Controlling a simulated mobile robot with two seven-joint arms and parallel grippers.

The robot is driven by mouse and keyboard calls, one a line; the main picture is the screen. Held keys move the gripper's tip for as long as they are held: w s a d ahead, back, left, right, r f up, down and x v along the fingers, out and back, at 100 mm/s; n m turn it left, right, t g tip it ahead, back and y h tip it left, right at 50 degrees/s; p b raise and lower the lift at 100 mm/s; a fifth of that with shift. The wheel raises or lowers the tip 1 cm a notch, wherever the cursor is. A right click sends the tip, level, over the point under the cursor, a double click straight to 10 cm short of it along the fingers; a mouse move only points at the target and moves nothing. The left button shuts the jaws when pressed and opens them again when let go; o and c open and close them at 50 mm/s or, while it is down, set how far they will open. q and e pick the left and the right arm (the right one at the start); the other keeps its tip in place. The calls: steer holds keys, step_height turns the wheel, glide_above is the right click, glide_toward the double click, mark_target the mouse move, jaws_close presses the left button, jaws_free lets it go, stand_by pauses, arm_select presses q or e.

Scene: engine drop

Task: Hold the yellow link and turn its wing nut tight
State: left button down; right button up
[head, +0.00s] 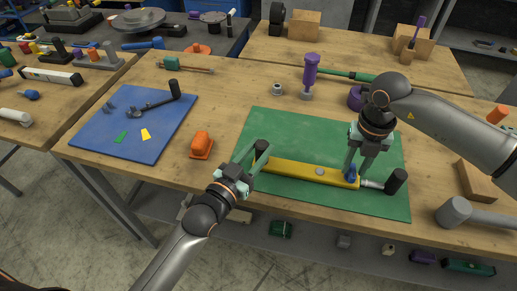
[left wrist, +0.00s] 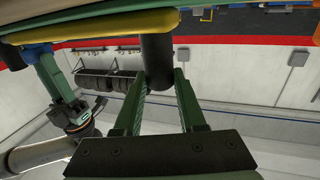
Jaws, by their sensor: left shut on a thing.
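The yellow link (head: 305,171) lies along the green mat (head: 270,122). A black post (head: 261,147) stands at its left end. A grey rod joins its right end to a black knob (head: 396,181). The blue wing nut (head: 352,172) sits near the link's right end. My left gripper (head: 256,155) is shut on the black post, which also shows between the fingers in the left wrist view (left wrist: 157,62). My right gripper (head: 355,158) points down at the wing nut, its fingers close around or against it; whether they grip it is unclear.
An orange block (head: 201,145) stands left of the mat. A blue mat (head: 135,140) with small parts lies further left. A purple-handled tool (head: 310,72) and a purple ring (head: 356,97) are behind the mat.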

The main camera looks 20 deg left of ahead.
steer(key=shift+o, duration=1.1)
steer(key=shift+r, duration=0.1)
arm_select(q)
steer(key=shift+c, duration=2)
jaws_free()
arm_select(e)
step_height(320, 180, up, 12)
